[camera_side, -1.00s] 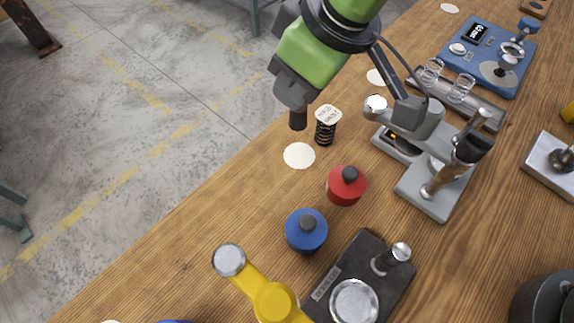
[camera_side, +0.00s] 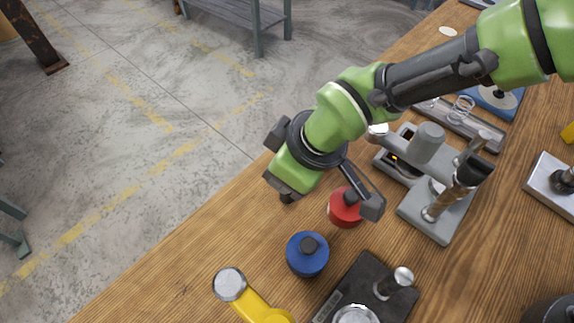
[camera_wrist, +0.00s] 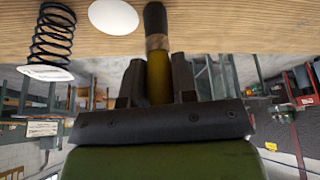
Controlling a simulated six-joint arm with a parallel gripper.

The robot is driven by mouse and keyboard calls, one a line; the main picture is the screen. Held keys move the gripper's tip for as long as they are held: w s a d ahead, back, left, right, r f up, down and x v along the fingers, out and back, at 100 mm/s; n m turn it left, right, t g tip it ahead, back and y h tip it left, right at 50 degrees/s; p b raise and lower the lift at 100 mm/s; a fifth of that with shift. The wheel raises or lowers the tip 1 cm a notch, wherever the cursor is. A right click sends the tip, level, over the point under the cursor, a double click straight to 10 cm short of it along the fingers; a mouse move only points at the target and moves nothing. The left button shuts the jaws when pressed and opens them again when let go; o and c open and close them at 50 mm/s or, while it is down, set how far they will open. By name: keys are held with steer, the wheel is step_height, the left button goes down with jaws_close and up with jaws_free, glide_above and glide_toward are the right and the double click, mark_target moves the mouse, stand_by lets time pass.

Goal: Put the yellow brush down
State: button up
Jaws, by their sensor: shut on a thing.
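The yellow brush (camera_wrist: 157,72) is between the two fingers of my gripper (camera_wrist: 156,84) in the wrist view. Its dark tip points at the wooden table. A round white spot (camera_wrist: 113,15) lies on the table beside the brush tip, apart from it in the picture. In the side view my gripper (camera_side: 288,186) is low over the table, left of the red pot. Only a short dark end of the brush (camera_side: 287,198) shows below it. I cannot tell whether the tip touches the table.
A black spring with a white tag (camera_wrist: 51,40) stands close by in the wrist view. The red pot (camera_side: 344,209) and blue pot (camera_side: 307,254) stand nearby. A grey device (camera_side: 428,190) is to the right. Bare wood (camera_side: 225,235) lies on the left.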

steer(key=shift+f, duration=0.1)
steer(key=o, duration=0.9)
